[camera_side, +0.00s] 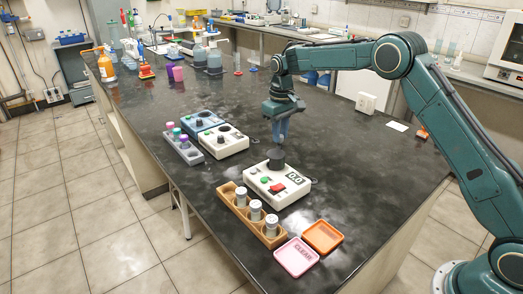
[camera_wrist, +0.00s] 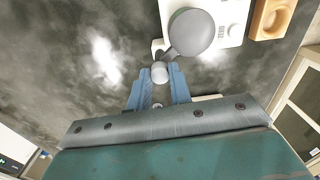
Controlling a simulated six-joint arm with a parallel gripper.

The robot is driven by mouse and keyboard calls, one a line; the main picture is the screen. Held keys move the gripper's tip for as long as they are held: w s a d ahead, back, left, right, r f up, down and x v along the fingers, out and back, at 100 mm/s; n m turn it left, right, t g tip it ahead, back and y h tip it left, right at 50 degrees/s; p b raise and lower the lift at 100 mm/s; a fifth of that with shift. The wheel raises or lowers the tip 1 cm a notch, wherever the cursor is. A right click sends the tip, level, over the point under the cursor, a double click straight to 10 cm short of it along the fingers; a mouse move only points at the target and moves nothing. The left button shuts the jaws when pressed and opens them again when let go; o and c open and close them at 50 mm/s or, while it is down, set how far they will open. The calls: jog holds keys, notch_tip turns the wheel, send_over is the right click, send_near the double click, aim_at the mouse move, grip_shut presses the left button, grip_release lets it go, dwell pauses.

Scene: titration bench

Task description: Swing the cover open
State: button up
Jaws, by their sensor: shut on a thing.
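A white instrument (camera_side: 277,186) with a small display, a green button and a red switch stands on the dark bench. A dark round cover (camera_side: 276,153) sits at its back edge; in the wrist view the cover is a grey disc (camera_wrist: 192,32) with a small round knob (camera_wrist: 159,72) on its near side. My gripper (camera_side: 281,141) comes down from above behind the cover. In the wrist view its blue fingers (camera_wrist: 160,76) are shut on the knob. I cannot tell how far the cover is swung, and what is under it is hidden.
A wooden rack (camera_side: 232,201) with grey-capped vials, a pink tray (camera_side: 296,257) and an orange tray (camera_side: 322,237) stand in front. Other instruments, one white (camera_side: 222,141), and a grey rack (camera_side: 183,150) with coloured caps stand to the left. The bench right of the gripper is mostly clear.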

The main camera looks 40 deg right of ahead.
jog(key=n, duration=1.1)
dwell(0.3)
jog(key=shift+n, duration=0.4)
jog(key=n, duration=1.1)
jog(key=shift+n, duration=0.3)
dwell(0.5)
jog(key=o, duration=1.3)
jog(key=shift+o, duration=0.2)
jog(key=shift+r, duration=0.1)
